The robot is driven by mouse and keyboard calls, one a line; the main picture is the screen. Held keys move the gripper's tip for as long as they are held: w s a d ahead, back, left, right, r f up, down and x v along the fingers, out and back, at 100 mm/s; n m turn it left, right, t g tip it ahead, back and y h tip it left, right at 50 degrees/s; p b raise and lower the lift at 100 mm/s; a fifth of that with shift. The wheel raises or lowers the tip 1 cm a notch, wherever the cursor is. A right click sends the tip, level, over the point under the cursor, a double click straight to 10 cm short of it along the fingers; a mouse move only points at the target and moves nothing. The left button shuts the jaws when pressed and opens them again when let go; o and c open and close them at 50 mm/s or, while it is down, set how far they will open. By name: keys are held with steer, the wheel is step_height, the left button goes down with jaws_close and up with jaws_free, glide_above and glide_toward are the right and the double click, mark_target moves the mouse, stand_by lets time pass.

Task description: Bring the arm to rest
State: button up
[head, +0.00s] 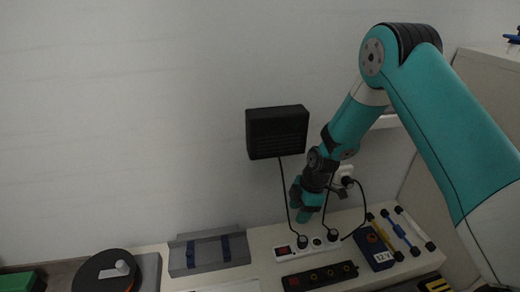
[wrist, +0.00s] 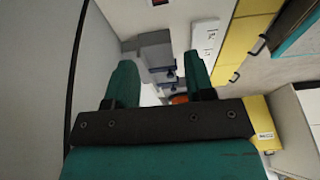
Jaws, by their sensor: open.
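My arm reaches in from the right and bends down at its elbow. My gripper (head: 304,204) hangs in front of the wall, above the back of the worktop (head: 263,239) and near the plugs of a white power strip (head: 283,251). In the wrist view, the two teal fingers of my gripper (wrist: 160,78) stand apart with nothing held between them. Beyond them lies a grey holder (wrist: 155,50). In the head view, the tips partly overlap, and I cannot tell how far they are from the cables.
A black box (head: 277,132) hangs on the wall, its cable running down beside my gripper. A black strip (head: 320,276), a 12 V box (head: 377,248) and several rods (head: 394,231) lie at right. A grey holder (head: 209,254) and black disc (head: 104,272) are at left.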

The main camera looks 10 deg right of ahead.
steer(key=s+a+r+m+p, duration=0.2)
steer(key=r, duration=0.6)
steer(key=s+a+r+m+p, duration=0.1)
steer(key=a+r, duration=0.1)
steer(key=r, duration=0.6)
steer(key=s+a+r+m+y+p, duration=0.15)
steer(key=s+r+m+p, duration=0.25)
steer(key=s+r, duration=0.85)
steer(key=s+a+r+m+p, duration=0.3)
steer(key=s+r+m+p, duration=0.1)
steer(key=s+r, duration=0.85)
step_height(320, 180, up, 37)
steer(key=w+p, duration=0.1)
steer(key=p, duration=3.5)
steer(key=shift+f, duration=0.2)
